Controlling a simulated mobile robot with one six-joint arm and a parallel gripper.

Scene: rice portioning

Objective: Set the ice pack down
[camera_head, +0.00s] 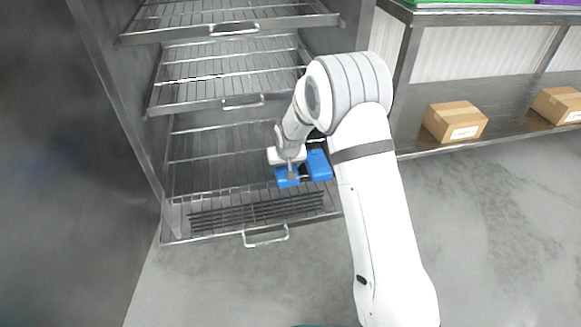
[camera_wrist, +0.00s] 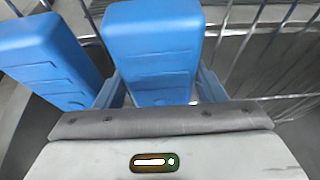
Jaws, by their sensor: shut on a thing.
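My gripper (camera_head: 289,172) is shut on a blue ice pack (camera_head: 284,182) over the front part of the lowest wire shelf (camera_head: 215,150). In the wrist view the held ice pack (camera_wrist: 153,45) stands out between the two fingers of my gripper (camera_wrist: 158,88). A second blue ice pack (camera_head: 318,165) is just to the right in the head view, and it shows at the left in the wrist view (camera_wrist: 45,58). The two packs are close side by side with a narrow gap. I cannot tell whether the held pack touches the shelf.
Two more wire shelves, a middle one (camera_head: 215,103) and an upper one (camera_head: 230,27), are above in the steel cabinet. A dark vent grille (camera_head: 255,212) and a handle (camera_head: 266,236) are at its front. Cardboard boxes (camera_head: 455,121) (camera_head: 558,105) stand on the rack at right.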

